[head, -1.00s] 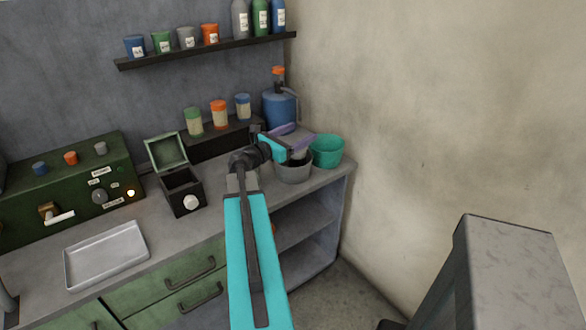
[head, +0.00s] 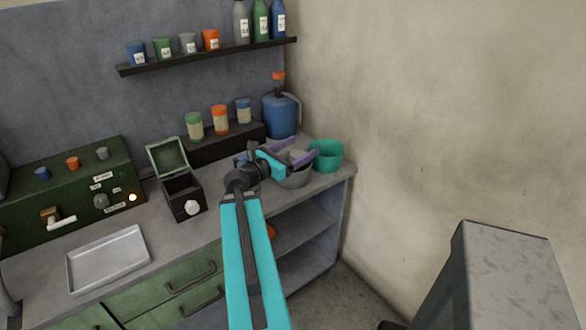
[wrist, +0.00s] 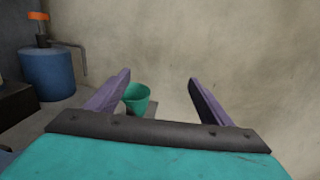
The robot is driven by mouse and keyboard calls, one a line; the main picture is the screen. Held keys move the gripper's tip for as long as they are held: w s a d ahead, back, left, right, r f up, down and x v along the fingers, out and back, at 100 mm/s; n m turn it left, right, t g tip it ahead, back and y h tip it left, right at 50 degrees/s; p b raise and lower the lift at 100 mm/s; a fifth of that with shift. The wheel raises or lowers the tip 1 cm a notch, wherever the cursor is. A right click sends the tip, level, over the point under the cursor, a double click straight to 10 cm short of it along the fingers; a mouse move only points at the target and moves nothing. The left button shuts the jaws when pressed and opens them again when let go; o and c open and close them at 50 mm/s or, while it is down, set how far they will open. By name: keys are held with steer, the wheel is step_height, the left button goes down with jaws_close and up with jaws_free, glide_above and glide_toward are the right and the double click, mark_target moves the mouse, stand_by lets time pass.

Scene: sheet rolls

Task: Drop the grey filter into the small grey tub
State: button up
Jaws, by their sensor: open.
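The small grey tub (head: 293,179) stands on the right end of the counter, beside a green tub. My gripper (head: 303,149) is over the grey tub, with its purple fingers spread apart and pointing toward the green tub and wall. The fingers cover part of the tub's mouth. In the wrist view my gripper (wrist: 160,80) is open, with nothing between the fingers. I cannot make out the grey filter in either view; the tub's inside is partly hidden, so I cannot tell whether it lies there. The grey tub does not show in the wrist view.
The green tub (head: 327,155) is right of the grey tub, near the counter's right edge. A blue jug (head: 281,115) stands behind. An open dark box (head: 184,196) and a metal tray (head: 107,259) sit to the left. The wall is close behind.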

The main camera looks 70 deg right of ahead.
steer(key=shift+s+a+r+p, duration=0.2)
steer(key=shift+a+p, duration=0.35)
steer(key=shift+p, duration=0.4)
steer(key=shift+f, duration=0.1)
stand_by(0.4)
